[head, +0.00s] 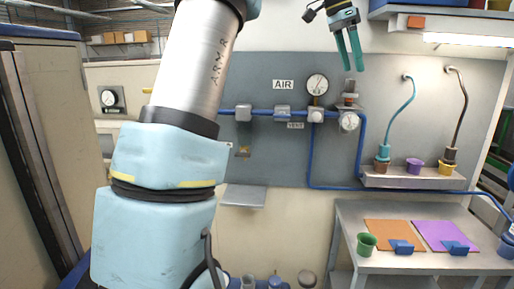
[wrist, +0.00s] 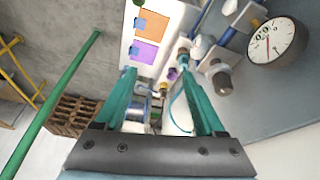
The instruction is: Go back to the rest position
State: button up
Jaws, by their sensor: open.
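The buffing brush cannot be made out for certain in either view.
A metal table (head: 420,210) at the lower right bears an orange mat (head: 388,233), a purple mat (head: 440,232) and a green cup (head: 366,243). A grey wall panel (head: 262,85) carries blue pipes and gauges. A shelf (head: 412,181) holds several cups. A cabinet (head: 40,130) stands left.

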jog(key=s+a+f+n+t+y+b, duration=0.1)
jog(key=a+f+n, duration=0.3)
jog(key=a+f, duration=0.5)
jog(key=a+f+n+y+b, duration=0.1)
jog(key=a+f+n, duration=0.4)
jog(key=f, duration=0.6)
jog(key=s+a+f+n+y, duration=0.1)
jog(key=s+a+f+n, duration=0.5)
jog(key=s+a+f, duration=0.9)
jog(key=shift+s+a+f+y+b, duration=0.4)
jog(key=shift+s+a, duration=0.15)
jog(key=shift+a, duration=0.3)
jog(key=shift+o, duration=0.5)
